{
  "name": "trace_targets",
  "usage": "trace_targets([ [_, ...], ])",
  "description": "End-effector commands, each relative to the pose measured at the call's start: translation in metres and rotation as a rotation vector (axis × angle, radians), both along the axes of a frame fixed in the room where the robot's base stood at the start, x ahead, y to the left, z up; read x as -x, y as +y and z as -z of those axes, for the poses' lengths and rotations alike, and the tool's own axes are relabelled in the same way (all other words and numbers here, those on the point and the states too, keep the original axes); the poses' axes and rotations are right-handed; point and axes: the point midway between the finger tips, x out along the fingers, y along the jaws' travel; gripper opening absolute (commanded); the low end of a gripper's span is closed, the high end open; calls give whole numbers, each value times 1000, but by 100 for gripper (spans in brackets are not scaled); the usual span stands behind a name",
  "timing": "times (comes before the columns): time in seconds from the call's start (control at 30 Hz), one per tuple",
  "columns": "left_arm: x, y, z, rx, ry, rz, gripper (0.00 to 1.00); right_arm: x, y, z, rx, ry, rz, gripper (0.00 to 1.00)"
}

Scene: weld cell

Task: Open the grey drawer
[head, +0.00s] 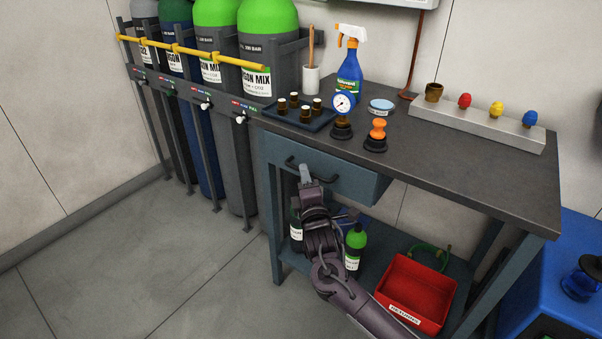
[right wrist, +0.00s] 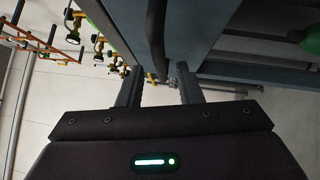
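The grey drawer (head: 345,182), blue-grey in the picture, is under the left part of the workbench top. Its dark bar handle (head: 292,163) runs across the front. I cannot tell whether the drawer is fully closed. My right gripper (head: 306,174) is at the handle and covers part of it in the head view. In the right wrist view its two fingers (right wrist: 158,88) stand apart, with the dark handle bar (right wrist: 155,40) running in line with the gap between them. I see no finger closed on the bar. My left gripper is in neither view.
On the workbench (head: 480,185) are a black tray (head: 290,122) of small pieces, a spray bottle (head: 349,75), a gauge (head: 343,106) and an orange-topped stamp-like item (head: 377,132). A green bottle (head: 355,243) and red bin (head: 418,290) are on the shelf below. Gas cylinders (head: 268,70) stand left.

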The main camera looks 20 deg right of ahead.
Motion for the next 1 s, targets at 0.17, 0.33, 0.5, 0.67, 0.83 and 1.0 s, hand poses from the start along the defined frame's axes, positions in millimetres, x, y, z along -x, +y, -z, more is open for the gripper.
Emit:
trace_targets([
  [0.17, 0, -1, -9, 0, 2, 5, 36, -22, -3, -2, -1, 0, 0, 33],
  [0.33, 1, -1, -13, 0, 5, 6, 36, -28, -3, -3, -2, 2, 0, 33],
  [0.5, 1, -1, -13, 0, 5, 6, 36, -28, -3, -3, -2, 2, -1, 33],
  [0.67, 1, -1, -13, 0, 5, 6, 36, -28, -3, -3, -2, 2, -1, 16],
  [0.83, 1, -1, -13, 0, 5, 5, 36, -28, -3, -3, -2, 2, -1, 0],
  [1.0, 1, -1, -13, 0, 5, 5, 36, -28, -3, -3, -2, 2, -1, 0],
])
